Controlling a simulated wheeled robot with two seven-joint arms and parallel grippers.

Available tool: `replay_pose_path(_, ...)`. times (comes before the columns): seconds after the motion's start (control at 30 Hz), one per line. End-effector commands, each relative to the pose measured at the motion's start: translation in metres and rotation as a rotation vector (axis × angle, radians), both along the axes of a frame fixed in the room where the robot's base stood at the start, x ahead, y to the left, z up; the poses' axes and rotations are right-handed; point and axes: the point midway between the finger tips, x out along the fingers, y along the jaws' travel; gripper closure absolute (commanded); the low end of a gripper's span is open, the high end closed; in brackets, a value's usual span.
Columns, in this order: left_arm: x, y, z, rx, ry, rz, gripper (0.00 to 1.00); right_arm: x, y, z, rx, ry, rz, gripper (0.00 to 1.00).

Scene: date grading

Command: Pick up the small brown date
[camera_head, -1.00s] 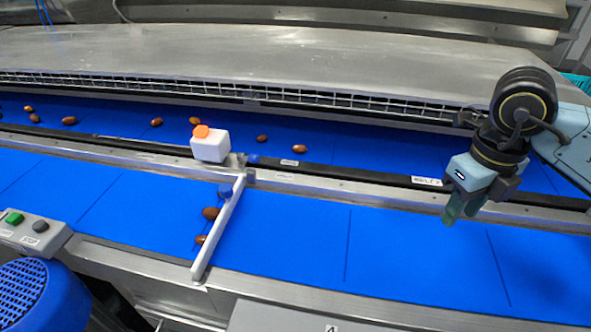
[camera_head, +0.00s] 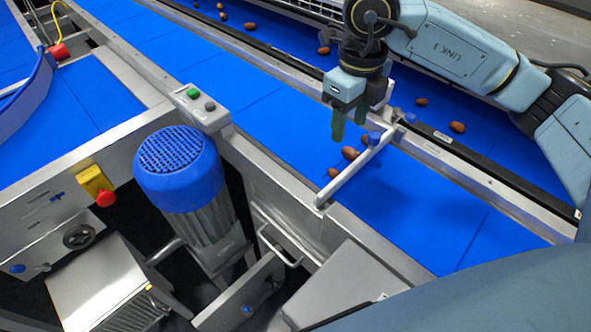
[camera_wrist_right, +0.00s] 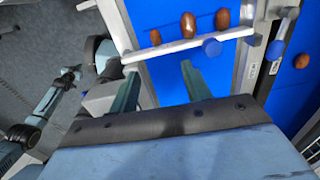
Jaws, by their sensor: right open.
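Small brown dates lie on the blue near belt against the white bar (camera_head: 355,172). A smaller one (camera_head: 334,172) is near the belt's front edge, and a larger one (camera_head: 349,153) is beside it. In the right wrist view, the small date (camera_wrist_right: 155,37), the larger date (camera_wrist_right: 188,25) and a third date (camera_wrist_right: 222,19) lie just beyond the bar. My right gripper (camera_head: 348,118) is open and empty above the belt, close to the bar and these dates. Its fingers (camera_wrist_right: 160,88) are apart in the wrist view. An arm at the wrist view's left seems mine; its jaws are unclear.
A blue knob (camera_head: 374,138) stands on the bar. Several other dates, one being this date (camera_head: 457,127), lie on the far belt behind a metal rail. A button box (camera_head: 203,108) and a blue motor (camera_head: 180,168) stand in front of the near belt.

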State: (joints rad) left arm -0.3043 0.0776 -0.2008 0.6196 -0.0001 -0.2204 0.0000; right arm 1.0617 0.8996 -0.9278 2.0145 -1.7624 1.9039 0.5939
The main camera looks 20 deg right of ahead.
Motion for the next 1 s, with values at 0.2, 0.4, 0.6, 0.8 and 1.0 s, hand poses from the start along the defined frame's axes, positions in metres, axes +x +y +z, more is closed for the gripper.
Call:
replay_pose_path(0.2, 0.004, -0.001, -0.002, -0.002, -0.005, 0.001, 1.00, -0.001, -0.001, -0.027, -0.001, 0.006, -0.002, 0.52)
replay_pose_path(0.4, 0.009, -0.001, -0.004, -0.002, -0.013, 0.001, 1.00, 0.000, 0.002, -0.065, 0.000, 0.004, 0.004, 0.52)
replay_pose_path(0.6, 0.009, -0.001, -0.005, -0.001, -0.013, 0.001, 1.00, 0.001, 0.002, -0.082, 0.001, 0.001, 0.004, 0.52)
replay_pose_path(0.8, 0.007, 0.001, -0.004, 0.001, -0.010, 0.000, 1.00, -0.003, 0.001, -0.105, -0.002, 0.005, 0.004, 0.52)
replay_pose_path(1.0, 0.005, 0.002, -0.005, 0.003, -0.007, 0.000, 1.00, -0.003, 0.001, -0.130, -0.001, 0.002, 0.005, 0.52)
